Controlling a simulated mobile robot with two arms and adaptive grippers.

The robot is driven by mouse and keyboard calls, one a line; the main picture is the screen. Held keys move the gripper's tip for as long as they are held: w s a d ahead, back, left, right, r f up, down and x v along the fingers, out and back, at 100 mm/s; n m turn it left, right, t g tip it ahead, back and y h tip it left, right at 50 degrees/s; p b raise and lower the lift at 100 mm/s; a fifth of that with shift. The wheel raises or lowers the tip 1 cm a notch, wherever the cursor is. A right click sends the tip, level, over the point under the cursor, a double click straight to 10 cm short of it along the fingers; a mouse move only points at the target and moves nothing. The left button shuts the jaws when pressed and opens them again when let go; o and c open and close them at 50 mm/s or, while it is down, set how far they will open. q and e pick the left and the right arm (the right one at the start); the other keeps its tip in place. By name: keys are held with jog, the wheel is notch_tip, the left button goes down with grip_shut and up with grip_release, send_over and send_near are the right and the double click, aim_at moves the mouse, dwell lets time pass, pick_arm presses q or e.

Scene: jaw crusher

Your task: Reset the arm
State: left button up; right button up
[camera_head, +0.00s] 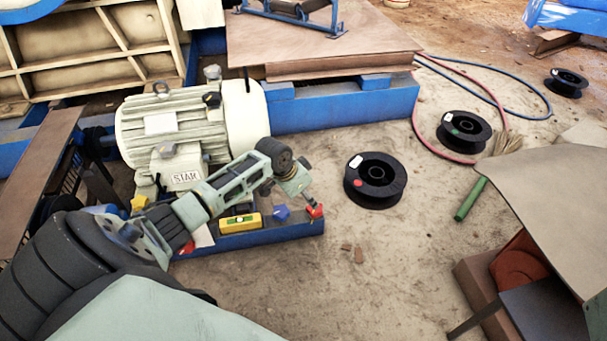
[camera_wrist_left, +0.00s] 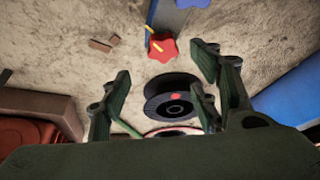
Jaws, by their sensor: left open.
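My left arm enters the head view from the lower left and reaches over the motor (camera_head: 170,125) side. My left gripper (camera_head: 292,182) is at its end, above the blue frame's corner, close to a red star knob (camera_head: 315,210). In the wrist view my left gripper (camera_wrist_left: 163,72) has its dark green fingers spread, with nothing between them held. The red knob (camera_wrist_left: 163,47) shows beyond the fingers there; whether a finger touches it I cannot tell. My right gripper is not in view.
A blue knob (camera_head: 281,212) and a yellow level (camera_head: 240,222) are by the blue frame (camera_head: 275,236). Black spools (camera_head: 375,180) (camera_head: 464,131) lie on the sandy floor to the right. A green rod (camera_head: 470,199) and brown sheet (camera_head: 550,195) are further right. The middle floor is mostly clear.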

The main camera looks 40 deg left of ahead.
pick_arm(q)
jog(key=shift+s+r, duration=0.25)
jog(key=shift+r, duration=0.3)
